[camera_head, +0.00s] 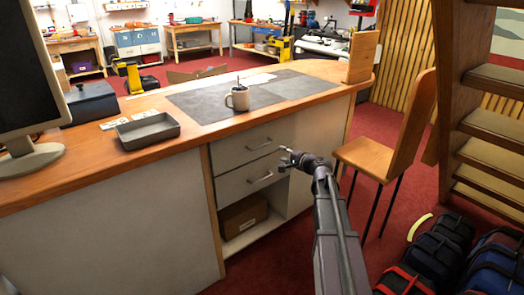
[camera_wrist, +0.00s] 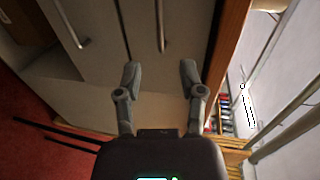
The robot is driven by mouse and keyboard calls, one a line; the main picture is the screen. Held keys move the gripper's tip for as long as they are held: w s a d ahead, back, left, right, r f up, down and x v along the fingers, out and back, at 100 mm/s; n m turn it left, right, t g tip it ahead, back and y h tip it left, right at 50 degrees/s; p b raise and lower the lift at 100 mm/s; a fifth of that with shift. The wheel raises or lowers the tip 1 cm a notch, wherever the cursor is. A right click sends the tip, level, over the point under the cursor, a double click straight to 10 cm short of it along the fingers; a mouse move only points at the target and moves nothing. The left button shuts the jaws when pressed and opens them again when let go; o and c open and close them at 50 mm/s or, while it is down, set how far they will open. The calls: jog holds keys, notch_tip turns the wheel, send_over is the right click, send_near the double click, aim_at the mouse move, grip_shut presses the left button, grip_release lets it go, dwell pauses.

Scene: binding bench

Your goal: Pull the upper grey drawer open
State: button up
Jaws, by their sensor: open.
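The upper grey drawer (camera_head: 240,146) is closed in the bench front, with a bar handle (camera_head: 260,145). In the wrist view the picture is turned sideways, and this drawer (camera_wrist: 182,25) lies right of the seam, its handle (camera_wrist: 161,25) near the top edge. My gripper (camera_head: 287,157) is in front of the drawers, to the right of the handles. In the wrist view my gripper (camera_wrist: 159,76) is open and empty. Its fingertips lie to either side of the handle's line, and the handle shows beyond them, not visibly touched.
The lower drawer (camera_head: 235,181) is closed, with its own handle (camera_head: 262,177). An open shelf below holds a brown box (camera_head: 243,214). A wooden chair (camera_head: 362,157) stands right of my arm.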

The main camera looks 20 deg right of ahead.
aim_at(263, 146)
jog(key=shift+w, duration=0.1)
jog(key=b+x, duration=0.2)
jog(key=x, duration=1.1)
jog(key=shift+w+a+f+b, duration=0.1)
jog(key=shift+w+a+b, duration=0.05)
jog(key=shift+w+b, duration=0.2)
grip_shut()
